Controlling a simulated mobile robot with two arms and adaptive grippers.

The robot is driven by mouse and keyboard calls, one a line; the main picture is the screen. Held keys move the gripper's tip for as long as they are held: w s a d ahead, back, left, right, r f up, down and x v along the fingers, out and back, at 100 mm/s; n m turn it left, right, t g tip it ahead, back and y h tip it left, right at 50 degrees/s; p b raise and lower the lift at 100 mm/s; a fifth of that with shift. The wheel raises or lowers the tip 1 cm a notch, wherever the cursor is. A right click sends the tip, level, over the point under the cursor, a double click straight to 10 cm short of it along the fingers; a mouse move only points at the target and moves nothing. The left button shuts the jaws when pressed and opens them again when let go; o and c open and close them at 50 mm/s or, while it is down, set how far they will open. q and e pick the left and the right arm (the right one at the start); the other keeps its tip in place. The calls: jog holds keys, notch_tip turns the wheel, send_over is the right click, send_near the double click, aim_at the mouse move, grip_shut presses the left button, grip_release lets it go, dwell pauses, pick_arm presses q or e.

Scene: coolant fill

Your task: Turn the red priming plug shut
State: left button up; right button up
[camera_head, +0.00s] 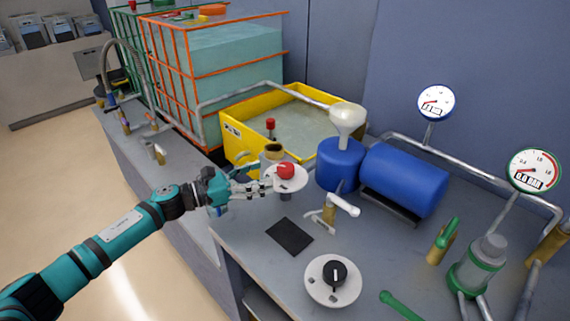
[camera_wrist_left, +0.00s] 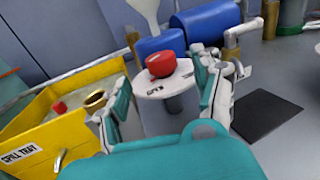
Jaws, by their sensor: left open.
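The red plug (camera_head: 286,171) sits on a round white disc (camera_head: 297,184) near the yellow tray. In the left wrist view the red plug (camera_wrist_left: 165,64) stands on the white disc (camera_wrist_left: 160,89), which has small dark lettering that I cannot read surely. My left gripper (camera_head: 262,181) comes in from the left at the disc's left side, with its fingers pointing at the plug. In the wrist view my left gripper (camera_wrist_left: 163,100) is open, its fingers spread to either side of the disc. The plug is beyond the palm, and I see no grip on it. My right gripper is not in view.
A yellow spill tray (camera_head: 240,142) with a smaller red cap (camera_head: 270,123) and a brass-rimmed opening (camera_head: 273,149) lies beyond the gripper. A white-handled valve (camera_head: 330,210), black pad (camera_head: 289,236) and blue tank (camera_head: 403,180) are to the right. A black dial (camera_head: 335,273) is in front.

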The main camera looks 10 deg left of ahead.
aim_at(278, 170)
pick_arm(q)
jog(key=p+x, duration=0.1)
jog(key=x, duration=0.6)
jog(key=shift+w+d, duration=0.1)
jog(key=shift+d, duration=0.15)
jog(key=c, duration=1.2)
